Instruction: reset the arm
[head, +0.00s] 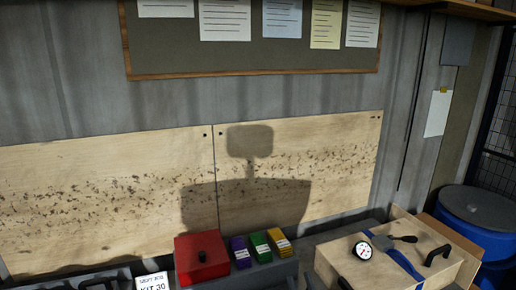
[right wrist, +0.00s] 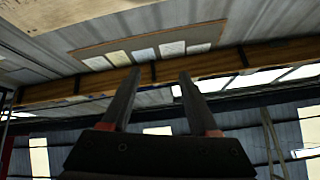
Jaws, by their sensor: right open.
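My right gripper (right wrist: 158,78) shows in the right wrist view. Its two dark fingers stand apart with nothing between them, pointing up toward the wall and a wooden beam. I cannot make out the right gripper clearly in the head view. My left gripper is in neither view. No object is held in the fingers I see.
A wooden crate (head: 335,262) with a dial gauge (head: 363,250) stands right. A blue barrel (head: 478,215) is beyond.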

